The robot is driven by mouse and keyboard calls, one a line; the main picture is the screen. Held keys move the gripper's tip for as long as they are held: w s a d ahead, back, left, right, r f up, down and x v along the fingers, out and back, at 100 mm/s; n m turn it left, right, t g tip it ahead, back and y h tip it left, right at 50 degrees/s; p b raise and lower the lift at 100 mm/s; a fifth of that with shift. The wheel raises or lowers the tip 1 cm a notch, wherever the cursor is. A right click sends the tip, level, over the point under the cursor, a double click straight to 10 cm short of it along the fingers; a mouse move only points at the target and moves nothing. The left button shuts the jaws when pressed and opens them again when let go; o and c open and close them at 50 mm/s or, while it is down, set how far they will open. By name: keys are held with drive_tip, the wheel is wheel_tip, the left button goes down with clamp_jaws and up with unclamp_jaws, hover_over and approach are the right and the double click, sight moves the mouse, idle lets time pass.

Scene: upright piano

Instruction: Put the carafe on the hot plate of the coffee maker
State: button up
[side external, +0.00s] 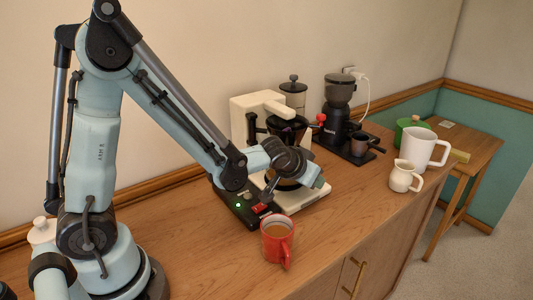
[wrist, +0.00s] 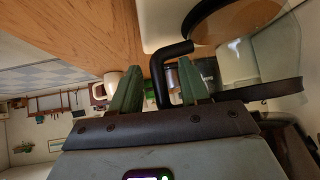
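The carafe's dark lower part (side external: 285,184) is mostly hidden there by my wrist. The hot plate surface is hidden, so I cannot tell whether the carafe rests on it.
A red mug (side external: 278,238) stands at the counter's front. A black coffee grinder (side external: 338,115) is right of the coffee maker. A white jug (side external: 424,149) and a small cream pitcher (side external: 402,176) stand farther right. The counter between the red mug and the pitcher is clear.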

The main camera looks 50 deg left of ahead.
drive_tip(key=shift+r, duration=0.2)
drive_tip(key=shift+v, duration=5.9)
drive_tip(key=s+a+m+g+h, duration=0.1)
drive_tip(key=s+m+g+h, duration=0.1)
drive_tip(key=s, duration=0.6)
drive_tip(key=shift+s+a+f, duration=0.25)
drive_tip(key=shift+f, duration=0.1)
